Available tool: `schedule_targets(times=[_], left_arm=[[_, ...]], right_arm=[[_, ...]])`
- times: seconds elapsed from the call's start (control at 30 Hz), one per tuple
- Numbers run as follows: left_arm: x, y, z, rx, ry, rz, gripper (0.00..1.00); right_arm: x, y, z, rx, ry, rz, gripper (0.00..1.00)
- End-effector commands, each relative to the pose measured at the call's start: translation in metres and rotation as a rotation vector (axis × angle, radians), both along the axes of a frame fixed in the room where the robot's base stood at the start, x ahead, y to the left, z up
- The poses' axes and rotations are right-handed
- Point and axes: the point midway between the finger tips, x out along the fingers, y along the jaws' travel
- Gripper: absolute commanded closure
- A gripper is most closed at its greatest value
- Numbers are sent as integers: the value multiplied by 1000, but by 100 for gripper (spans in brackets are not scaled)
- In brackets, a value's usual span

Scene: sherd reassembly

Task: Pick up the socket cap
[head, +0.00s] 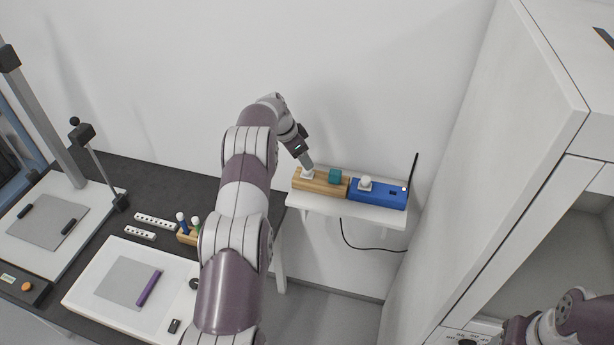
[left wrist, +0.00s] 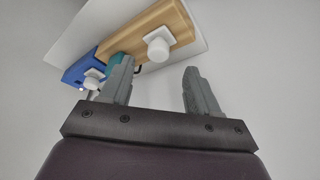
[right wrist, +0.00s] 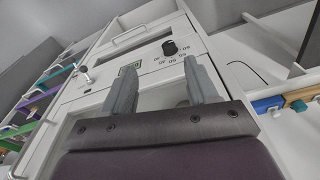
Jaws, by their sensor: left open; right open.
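A white cap on a square plate (left wrist: 158,45) is plugged into a wooden block (head: 325,184) on a small white wall shelf. A second white cap (head: 366,182) sits on a blue box (head: 385,196) to its right; it also shows in the left wrist view (left wrist: 92,81). I cannot tell which is the socket cap. My left gripper (head: 307,162) is open and empty, at the wooden block's cap. In the left wrist view that cap lies beyond the gap between the fingertips. My right gripper (right wrist: 160,68) is open and empty, facing a white cabinet panel.
A teal cube (head: 335,176) sits between the caps. A black antenna (head: 412,170) rises from the blue box. A tall white cabinet (head: 470,150) stands right of the shelf (head: 350,212). A dark bench (head: 150,185) with a white board and purple stick (head: 149,288) is at left.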

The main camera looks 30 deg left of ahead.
Motion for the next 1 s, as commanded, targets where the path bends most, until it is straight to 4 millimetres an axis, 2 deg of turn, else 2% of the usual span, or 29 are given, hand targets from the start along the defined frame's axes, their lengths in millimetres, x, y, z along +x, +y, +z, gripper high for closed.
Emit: schedule_targets(times=[0.03, 0.2, 0.47, 0.5, 0.57, 0.6, 0.67, 1.0], left_arm=[[2, -2, -15, -1, 2, -2, 39], [10, -7, -35, -1, 2, 0, 39], [12, -8, -43, 0, 0, 1, 39], [12, -8, -43, 0, 0, 1, 45], [12, -8, -43, 0, 0, 1, 65], [12, -8, -43, 1, 1, 1, 78], [12, -8, -43, 1, 1, 1, 97], [12, -7, -39, 0, 0, 1, 99]], right_arm=[[0, 0, -10, 0, 0, 0, 42], [0, 0, 4, 0, 0, 0, 42], [0, 0, 3, 0, 0, 0, 42], [0, 0, 3, 0, 0, 0, 42], [0, 0, 3, 0, 0, 0, 42], [0, 0, 3, 0, 0, 0, 42], [0, 0, 3, 0, 0, 0, 42], [0, 0, 6, 0, 0, 0, 42]])
